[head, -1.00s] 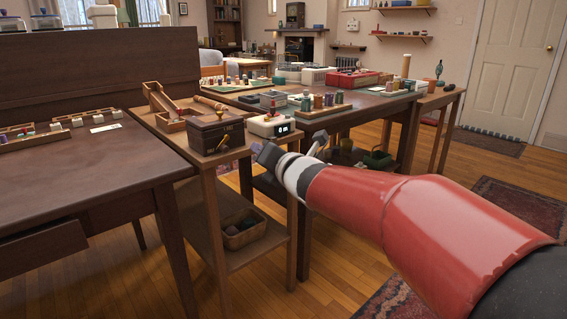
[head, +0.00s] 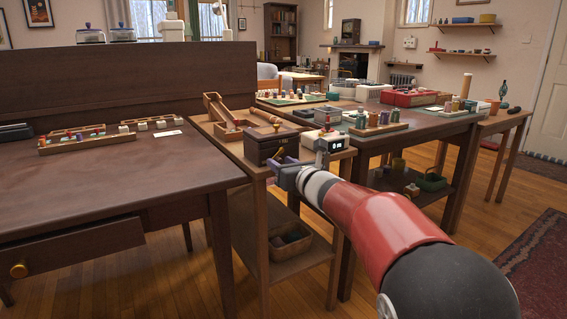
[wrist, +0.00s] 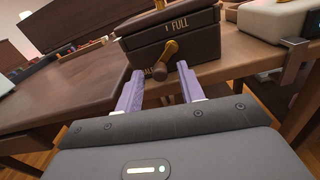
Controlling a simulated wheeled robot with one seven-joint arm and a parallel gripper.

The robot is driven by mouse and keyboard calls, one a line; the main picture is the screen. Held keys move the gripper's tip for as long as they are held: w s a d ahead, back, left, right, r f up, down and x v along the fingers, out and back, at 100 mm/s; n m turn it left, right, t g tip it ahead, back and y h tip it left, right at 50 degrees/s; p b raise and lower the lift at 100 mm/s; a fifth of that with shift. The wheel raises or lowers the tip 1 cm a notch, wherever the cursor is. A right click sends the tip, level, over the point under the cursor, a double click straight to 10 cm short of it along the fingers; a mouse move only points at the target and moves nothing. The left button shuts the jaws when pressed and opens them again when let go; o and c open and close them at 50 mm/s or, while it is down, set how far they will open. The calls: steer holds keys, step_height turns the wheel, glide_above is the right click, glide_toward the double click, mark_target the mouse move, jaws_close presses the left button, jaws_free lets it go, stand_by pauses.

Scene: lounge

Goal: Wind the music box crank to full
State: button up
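The music box (head: 270,148) is a dark brown wooden box with a brass knob on its lid, near the front of a narrow wooden side table. In the wrist view the music box (wrist: 198,37) shows a pale mark and the word FULL on its front. Below that a brass crank ends in a rounded brown handle (wrist: 160,72). My gripper (wrist: 159,70) is open, its two purple fingers on either side of the handle, with gaps visible. In the head view my gripper (head: 284,172) is at the box's front, where it hides the crank.
A white device with a dark display (head: 327,142) stands just right of the box. A wooden ramp (head: 225,115) lies behind it. A large dark desk (head: 110,185) is close on the left. A basket (head: 290,242) sits on the side table's lower shelf.

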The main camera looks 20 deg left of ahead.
jaws_close()
